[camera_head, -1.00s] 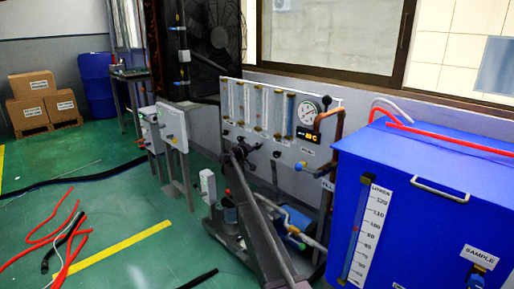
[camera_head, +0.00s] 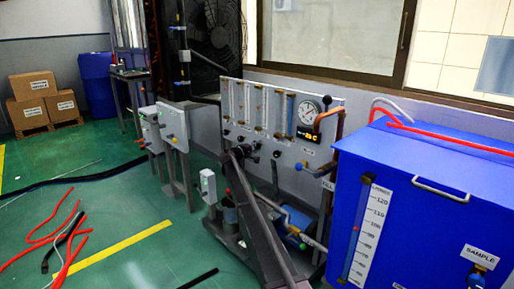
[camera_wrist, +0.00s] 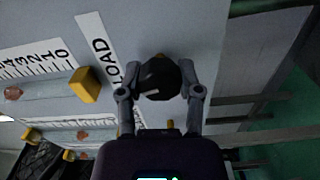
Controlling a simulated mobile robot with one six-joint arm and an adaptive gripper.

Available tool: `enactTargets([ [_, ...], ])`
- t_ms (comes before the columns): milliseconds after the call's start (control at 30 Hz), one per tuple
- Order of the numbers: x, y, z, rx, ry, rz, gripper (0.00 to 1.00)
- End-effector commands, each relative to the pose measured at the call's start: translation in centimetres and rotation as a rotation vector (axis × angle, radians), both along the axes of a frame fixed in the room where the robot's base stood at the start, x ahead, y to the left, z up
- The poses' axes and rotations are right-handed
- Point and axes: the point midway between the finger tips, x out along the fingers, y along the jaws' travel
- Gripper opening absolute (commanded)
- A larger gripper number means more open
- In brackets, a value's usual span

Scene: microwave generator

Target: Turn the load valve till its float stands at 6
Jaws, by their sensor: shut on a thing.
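The load valve is a dark round knob (camera_wrist: 158,78) on the grey panel, beside a white LOAD label (camera_wrist: 108,55) in the wrist view. My gripper (camera_wrist: 160,85) is shut on this knob, one finger on each side. Left of it lies a clear flow tube with a white number scale (camera_wrist: 35,62) and a yellow end block (camera_wrist: 85,85). A reddish float (camera_wrist: 13,93) stands in this tube near the left picture edge, around the 4 mark; the exact reading is unclear. In the head view, my gripper (camera_head: 240,152) is at the panel (camera_head: 275,150), the knob hidden.
A second tube with a reddish float (camera_wrist: 82,135) lies below in the wrist view. In the head view, a round gauge (camera_head: 308,112) sits at the panel's upper right. A blue tank (camera_head: 430,190) stands close on the right. Red hoses (camera_head: 62,235) lie on the floor.

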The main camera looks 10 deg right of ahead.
Motion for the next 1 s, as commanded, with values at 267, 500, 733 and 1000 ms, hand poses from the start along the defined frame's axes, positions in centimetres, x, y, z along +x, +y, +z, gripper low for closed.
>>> enactTargets([
  [267,0.19,-0.27,0.04,-0.020,0.025,-0.001,0.00],
  [500,0.21,-0.30,0.04,-0.019,0.023,-0.001,0.00],
  [733,0.13,-0.19,0.02,-0.018,0.023,-0.001,0.81],
  [1000,0.05,-0.11,0.01,-0.017,0.024,-0.001,0.81],
])
